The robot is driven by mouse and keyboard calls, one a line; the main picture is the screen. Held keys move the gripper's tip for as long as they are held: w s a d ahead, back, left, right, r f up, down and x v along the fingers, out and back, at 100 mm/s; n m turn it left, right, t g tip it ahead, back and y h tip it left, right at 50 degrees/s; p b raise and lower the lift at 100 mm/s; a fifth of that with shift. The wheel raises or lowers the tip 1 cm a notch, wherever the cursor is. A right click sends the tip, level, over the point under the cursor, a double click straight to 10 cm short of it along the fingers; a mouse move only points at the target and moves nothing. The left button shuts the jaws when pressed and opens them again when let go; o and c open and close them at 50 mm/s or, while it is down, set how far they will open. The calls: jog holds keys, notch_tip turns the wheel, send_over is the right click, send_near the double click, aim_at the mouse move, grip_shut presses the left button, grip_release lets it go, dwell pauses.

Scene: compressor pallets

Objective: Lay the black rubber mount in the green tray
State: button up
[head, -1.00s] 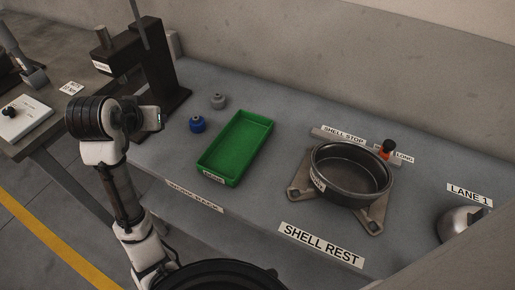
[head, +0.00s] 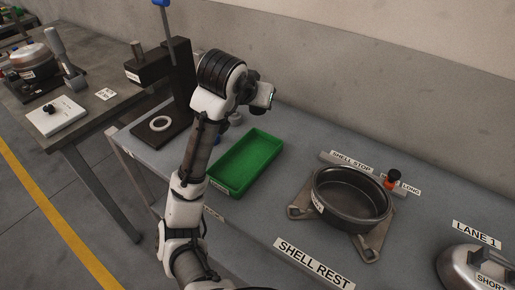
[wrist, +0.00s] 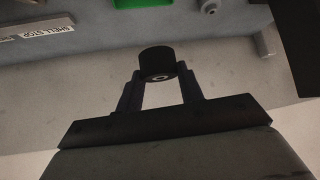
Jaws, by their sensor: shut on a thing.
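The black rubber mount (wrist: 157,62) is a short dark cylinder held between the fingertips of my gripper (wrist: 160,82) in the wrist view. In the head view my gripper (head: 264,96) is raised above the bench, near the far end of the green tray. The mount is hard to make out there against the dark wrist. The green tray (head: 246,160) is a shallow rectangle on the grey bench, empty where I can see inside. A strip of it shows at the top edge of the wrist view (wrist: 142,3).
A grey mount (head: 236,118) stands beside the tray, and a blue one (head: 217,139) is mostly hidden by my arm. A dark press (head: 180,100) stands left. A round black shell (head: 351,195) sits on its rest to the right. The wall is close behind.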

notch_tip(320, 180, down, 15)
jog(key=shift+r, duration=0.15)
dwell(0.4)
jog(key=o, duration=1.1)
jog(key=shift+c, duration=0.2)
jog(key=shift+r, duration=0.1)
jog(key=b+v, duration=0.1)
jog(key=v, duration=1.1)
